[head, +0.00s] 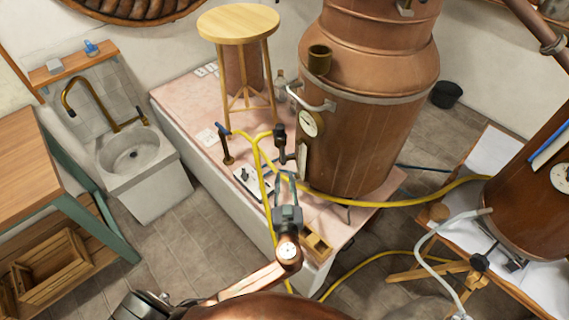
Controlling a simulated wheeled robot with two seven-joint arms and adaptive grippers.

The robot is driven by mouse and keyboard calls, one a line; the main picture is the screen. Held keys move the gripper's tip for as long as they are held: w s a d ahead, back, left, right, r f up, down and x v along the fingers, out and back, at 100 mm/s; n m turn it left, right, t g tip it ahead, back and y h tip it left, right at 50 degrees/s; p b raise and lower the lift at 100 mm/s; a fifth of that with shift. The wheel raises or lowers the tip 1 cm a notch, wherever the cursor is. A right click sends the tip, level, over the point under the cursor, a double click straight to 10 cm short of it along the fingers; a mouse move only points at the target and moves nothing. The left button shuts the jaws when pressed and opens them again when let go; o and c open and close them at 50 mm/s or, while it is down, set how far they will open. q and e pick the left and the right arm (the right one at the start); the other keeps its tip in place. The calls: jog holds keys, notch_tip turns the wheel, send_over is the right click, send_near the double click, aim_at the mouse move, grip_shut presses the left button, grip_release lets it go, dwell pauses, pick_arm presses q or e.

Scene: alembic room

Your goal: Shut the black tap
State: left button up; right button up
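A black tap (280,143) sits on the front left side of the large copper still (365,130), just left of its round white gauge. It stands above the pink-topped platform, with a yellow hose close beside it. My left gripper (285,175) is just below the tap in the head view, its fingers pointing up towards it. A gap shows between the fingers, and they look empty and apart from the tap. Whether the tap's handle is turned open or shut is too small to tell. My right gripper does not show.
A wooden stool (240,25) stands on the platform (190,105) behind the tap. A yellow hose (410,202) runs across to a second copper vessel (535,195) at right. A small wooden box (316,246) lies at the platform's front edge. A sink (135,155) stands at left.

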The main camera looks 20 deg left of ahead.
aim_at(284, 162)
pick_arm(q)
jog(key=x, duration=0.7)
jog(key=shift+w+a, duration=0.15)
jog(key=shift+w, duration=0.2)
jog(key=shift+c, duration=0.7)
grip_shut()
